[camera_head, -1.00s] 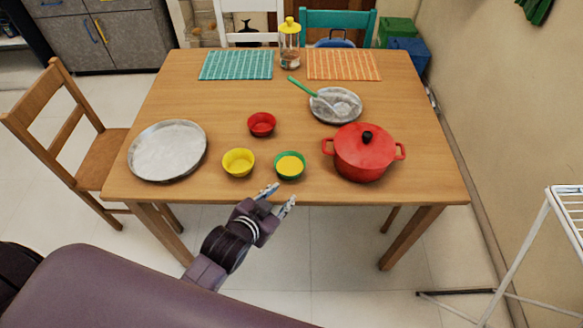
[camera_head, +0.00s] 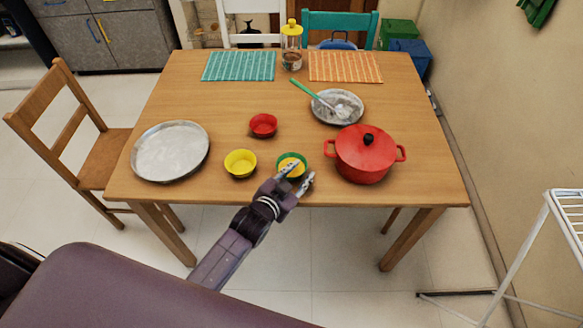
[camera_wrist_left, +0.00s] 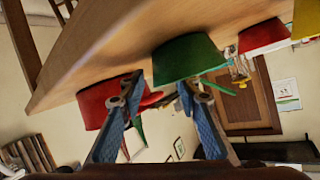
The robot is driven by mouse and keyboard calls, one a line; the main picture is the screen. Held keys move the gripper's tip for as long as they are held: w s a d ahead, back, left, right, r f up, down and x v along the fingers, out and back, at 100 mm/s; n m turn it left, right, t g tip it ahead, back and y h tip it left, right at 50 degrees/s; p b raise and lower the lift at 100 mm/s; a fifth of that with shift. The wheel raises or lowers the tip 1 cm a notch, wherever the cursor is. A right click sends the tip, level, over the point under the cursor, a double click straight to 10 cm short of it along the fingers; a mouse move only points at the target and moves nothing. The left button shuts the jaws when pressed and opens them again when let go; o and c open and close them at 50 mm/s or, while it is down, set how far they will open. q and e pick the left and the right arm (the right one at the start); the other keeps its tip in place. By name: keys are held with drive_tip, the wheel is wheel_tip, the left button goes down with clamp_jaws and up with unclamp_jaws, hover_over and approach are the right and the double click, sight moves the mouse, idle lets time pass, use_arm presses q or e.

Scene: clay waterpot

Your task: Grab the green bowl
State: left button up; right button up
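The green bowl (camera_head: 283,157), yellow inside, stands near the table's front edge, between the yellow bowl and the red pot. My left gripper (camera_head: 298,175) is open at the table's front edge, its fingertips over the near side of the bowl in the head view and partly hiding it. In the left wrist view, the green bowl (camera_wrist_left: 187,60) is just beyond the open fingers (camera_wrist_left: 158,92), with nothing held between them. I cannot tell whether a fingertip touches it. My right gripper is not in view.
The yellow bowl (camera_head: 240,164) stands left of the green bowl, the red bowl (camera_head: 263,125) behind it. The lidded red pot (camera_head: 364,155) is close on the right. A metal tray (camera_head: 170,151) lies at the left of the wooden table (camera_head: 220,105). The table's middle is mostly clear.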

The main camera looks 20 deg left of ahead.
use_arm(q)
drive_tip(key=shift+w+d+f, duration=0.15)
drive_tip(key=shift+w+f, duration=0.1)
drive_tip(key=shift+w, duration=0.35)
drive_tip(key=shift+s, duration=0.1)
drive_tip(key=shift+c, duration=0.7)
clamp_jaws()
drive_tip(key=shift+r, duration=0.15)
